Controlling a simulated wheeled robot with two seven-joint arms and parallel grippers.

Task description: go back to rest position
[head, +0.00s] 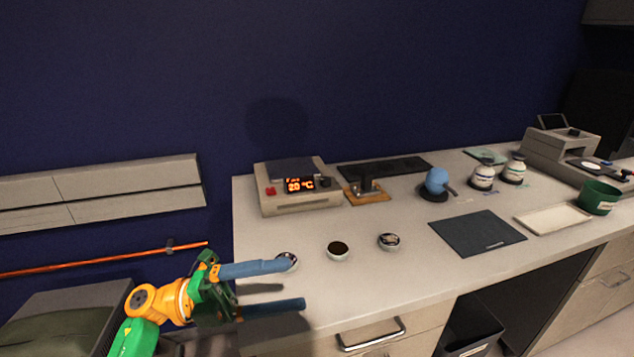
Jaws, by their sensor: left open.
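My left gripper (283,286) comes in from the lower left, at the left front corner of the white counter (300,235). Its two blue fingers are spread apart and point right, with nothing seen between them. The upper finger's tip overlaps a small round dish (288,260) in the picture; I cannot tell whether they touch. The lower finger shows in front of the counter's front edge. My right gripper does not show.
On the counter are a cup with dark contents (338,249), another small dish (389,241), a heater with a lit display (297,187), a dark mat (478,234), a white tray (552,218) and a green pot (598,197). A drawer handle (371,335) juts out below.

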